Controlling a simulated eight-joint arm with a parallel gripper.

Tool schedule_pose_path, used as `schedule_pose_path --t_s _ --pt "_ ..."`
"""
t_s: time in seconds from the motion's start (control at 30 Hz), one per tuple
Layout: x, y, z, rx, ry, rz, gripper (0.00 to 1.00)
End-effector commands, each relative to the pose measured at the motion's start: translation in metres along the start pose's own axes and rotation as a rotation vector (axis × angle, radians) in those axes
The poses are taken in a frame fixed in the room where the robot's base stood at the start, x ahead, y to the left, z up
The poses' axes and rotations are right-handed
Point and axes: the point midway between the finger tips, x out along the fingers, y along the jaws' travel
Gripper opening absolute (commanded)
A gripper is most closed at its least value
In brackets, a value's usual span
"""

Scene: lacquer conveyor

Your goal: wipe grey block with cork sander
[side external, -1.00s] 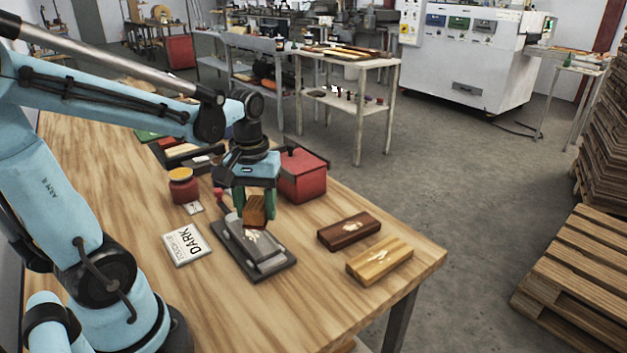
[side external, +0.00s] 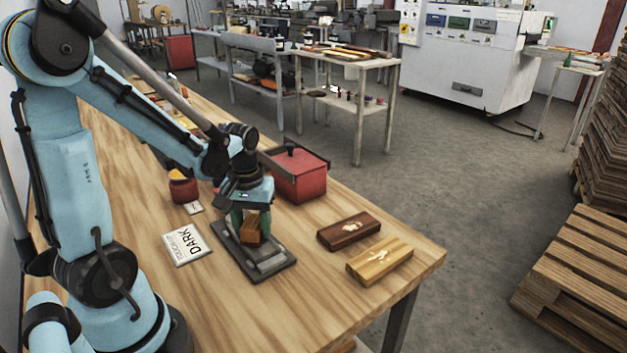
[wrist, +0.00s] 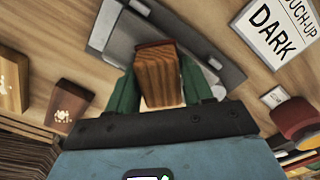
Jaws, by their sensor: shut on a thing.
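My gripper (side external: 250,226) is shut on the cork sander (side external: 250,229), a brown block held between green fingers. The sander also shows in the wrist view (wrist: 158,76). The grey block (side external: 266,260) lies on a dark tray (side external: 285,273) on the wooden bench. The sander is over the grey block, and its lower end appears to be at the block's top; I cannot tell whether they touch. My gripper and the sander hide part of the block, including any pale mark on its middle. In the wrist view the grey block (wrist: 118,38) shows behind the sander.
A dark brown block (side external: 348,231) and a light wood block (side external: 380,261) lie to the right. A red box (side external: 299,178) stands behind. A "DARK" touch-up card (side external: 187,244) and a red jar (side external: 183,187) are on the left. The bench front is clear.

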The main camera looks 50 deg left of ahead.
Motion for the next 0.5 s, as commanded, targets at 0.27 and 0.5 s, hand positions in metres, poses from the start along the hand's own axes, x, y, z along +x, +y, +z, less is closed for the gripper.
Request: schedule_pose_path --t_s 0.27,0.5 --pt "0.000 -0.019 -0.019 -0.004 0.001 -0.001 0.18" --pt "-0.001 -0.032 -0.032 -0.002 0.004 -0.002 0.18"
